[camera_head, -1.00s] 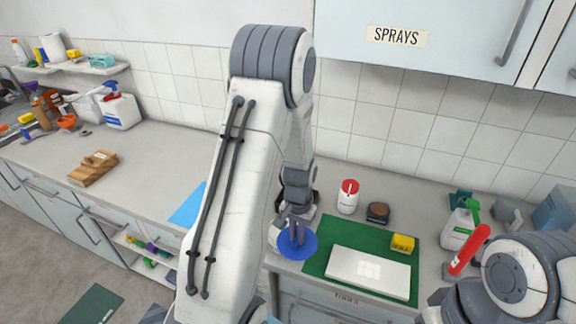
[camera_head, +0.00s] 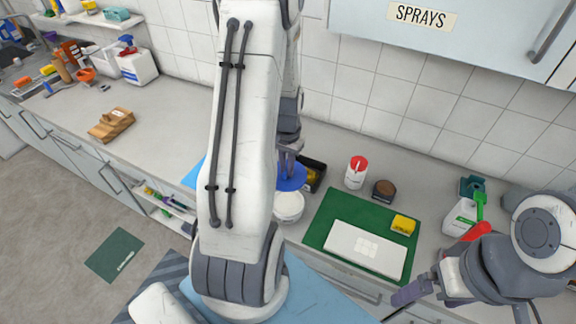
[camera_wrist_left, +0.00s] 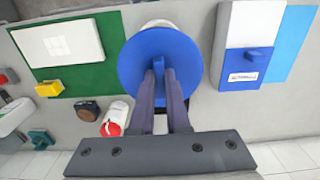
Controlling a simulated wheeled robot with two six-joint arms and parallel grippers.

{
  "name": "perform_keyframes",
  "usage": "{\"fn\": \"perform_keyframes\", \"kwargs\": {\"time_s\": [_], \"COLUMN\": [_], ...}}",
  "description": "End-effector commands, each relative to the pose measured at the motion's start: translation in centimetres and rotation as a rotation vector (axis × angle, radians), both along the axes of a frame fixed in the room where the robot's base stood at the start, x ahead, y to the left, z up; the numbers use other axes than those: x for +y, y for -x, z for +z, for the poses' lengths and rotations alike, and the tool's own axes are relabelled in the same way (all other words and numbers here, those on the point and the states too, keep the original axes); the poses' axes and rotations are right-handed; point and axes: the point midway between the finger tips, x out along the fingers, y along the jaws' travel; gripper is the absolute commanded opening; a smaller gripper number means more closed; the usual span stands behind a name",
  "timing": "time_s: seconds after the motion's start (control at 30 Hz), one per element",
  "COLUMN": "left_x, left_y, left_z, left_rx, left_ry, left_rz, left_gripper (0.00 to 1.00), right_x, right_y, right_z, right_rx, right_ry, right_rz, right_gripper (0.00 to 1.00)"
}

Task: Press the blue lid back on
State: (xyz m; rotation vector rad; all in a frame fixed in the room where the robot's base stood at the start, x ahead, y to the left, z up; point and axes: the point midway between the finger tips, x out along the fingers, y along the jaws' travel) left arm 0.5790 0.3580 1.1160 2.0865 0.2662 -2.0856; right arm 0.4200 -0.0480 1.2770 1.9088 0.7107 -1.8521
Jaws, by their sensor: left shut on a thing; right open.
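The blue lid (camera_head: 292,179) is a round disc with a raised grip. My left gripper (camera_head: 288,160) is shut on that grip. A round white tub (camera_head: 288,207) stands on the counter, just below the lid in the head view. In the left wrist view the lid (camera_wrist_left: 137,62) hangs from the fingers (camera_wrist_left: 160,75), and a bit of white tub (camera_wrist_left: 157,23) shows past its far edge. The lid looks apart from the tub and offset from it; the exact height is hard to judge. My right gripper (camera_head: 405,297) is open and empty at the lower right.
A green mat (camera_head: 318,232) with a white panel (camera_head: 365,250) and yellow sponge (camera_head: 404,224) lies to the right. A red-capped white container (camera_head: 356,172) and brown round item (camera_head: 383,190) stand behind it. A black tray (camera_head: 316,172) is near the lid.

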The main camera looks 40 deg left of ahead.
Motion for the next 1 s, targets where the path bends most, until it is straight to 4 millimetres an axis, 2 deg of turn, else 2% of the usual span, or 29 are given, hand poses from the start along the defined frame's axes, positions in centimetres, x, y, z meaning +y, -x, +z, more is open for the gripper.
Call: {"fn": "perform_keyframes", "kwargs": {"time_s": [1.0], "left_x": [-0.2], "left_y": [-0.1], "left_z": [-10.0], "left_rx": [0.001], "left_ry": [0.0], "left_rz": [-0.004], "left_gripper": [0.0], "right_x": [0.0], "right_y": [0.0], "right_z": [-7.7], "right_rx": [0.001], "right_ry": [0.0], "right_rz": [-0.007], "right_gripper": [0.94]}}
